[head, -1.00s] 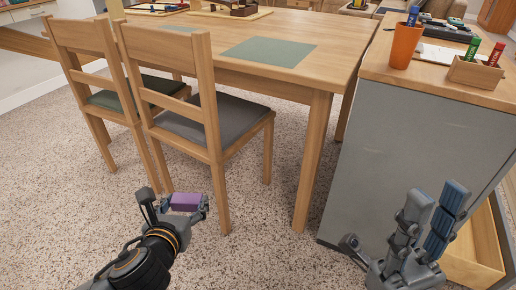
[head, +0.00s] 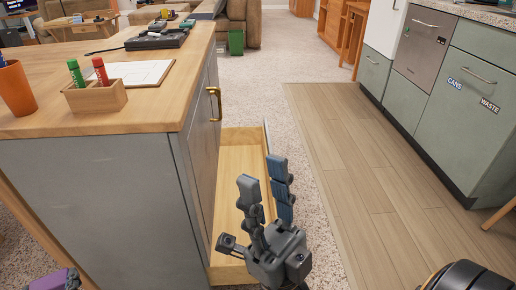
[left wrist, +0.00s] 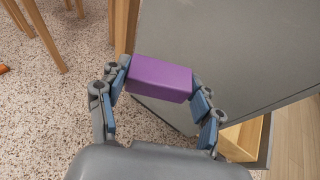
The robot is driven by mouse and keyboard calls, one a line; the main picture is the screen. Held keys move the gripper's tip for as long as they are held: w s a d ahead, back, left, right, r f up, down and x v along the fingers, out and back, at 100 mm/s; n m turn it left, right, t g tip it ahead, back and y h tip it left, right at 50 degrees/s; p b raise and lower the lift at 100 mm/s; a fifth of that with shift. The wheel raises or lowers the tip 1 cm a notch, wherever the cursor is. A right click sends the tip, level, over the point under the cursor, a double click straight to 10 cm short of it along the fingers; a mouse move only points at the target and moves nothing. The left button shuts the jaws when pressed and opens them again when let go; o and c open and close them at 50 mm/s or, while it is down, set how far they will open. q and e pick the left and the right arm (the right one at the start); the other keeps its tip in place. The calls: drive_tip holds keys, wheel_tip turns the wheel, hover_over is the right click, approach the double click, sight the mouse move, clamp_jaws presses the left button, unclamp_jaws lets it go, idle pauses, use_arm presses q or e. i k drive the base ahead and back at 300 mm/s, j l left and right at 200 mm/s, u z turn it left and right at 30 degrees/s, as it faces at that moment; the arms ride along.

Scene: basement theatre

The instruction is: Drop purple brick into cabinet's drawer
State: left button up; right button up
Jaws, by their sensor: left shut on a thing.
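The purple brick (left wrist: 160,78) is held between the fingers of my left gripper (left wrist: 158,84) in the left wrist view, in front of the cabinet's grey side. In the head view only a bit of the brick (head: 50,281) shows at the bottom left corner. The cabinet (head: 100,200) has a wooden top and a grey body. Its wooden drawer (head: 236,165) is pulled out on the right side, low down, and its visible floor is bare. My right gripper (head: 265,180) is open and empty, in front of the drawer and hiding part of it.
On the cabinet top are an orange cup (head: 15,88), a wooden marker holder (head: 95,97), a white notepad (head: 136,74) and a dark device (head: 158,39). Green kitchen cabinets (head: 450,95) stand at the right. The floor (head: 365,180) between is clear.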

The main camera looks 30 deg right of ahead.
sight(231, 198)
drive_tip(key=l, duration=0.6)
drive_tip(key=k+l+u, duration=0.15)
drive_tip(key=l, duration=1.1)
drive_tip(key=k+l+u, duration=0.1)
drive_tip(key=l, duration=0.5)
drive_tip(key=i+l, duration=0.2)
drive_tip(key=l, duration=0.15)
drive_tip(key=i+l, duration=0.2)
drive_tip(key=l, duration=0.15)
drive_tip(key=i+l+u, duration=0.1)
drive_tip(key=l, duration=0.25)
drive_tip(key=i+l, duration=0.5)
drive_tip(key=l, duration=0.25)
drive_tip(key=i+l+u, duration=0.1)
drive_tip(key=l, duration=0.3)
drive_tip(key=i, duration=0.1)
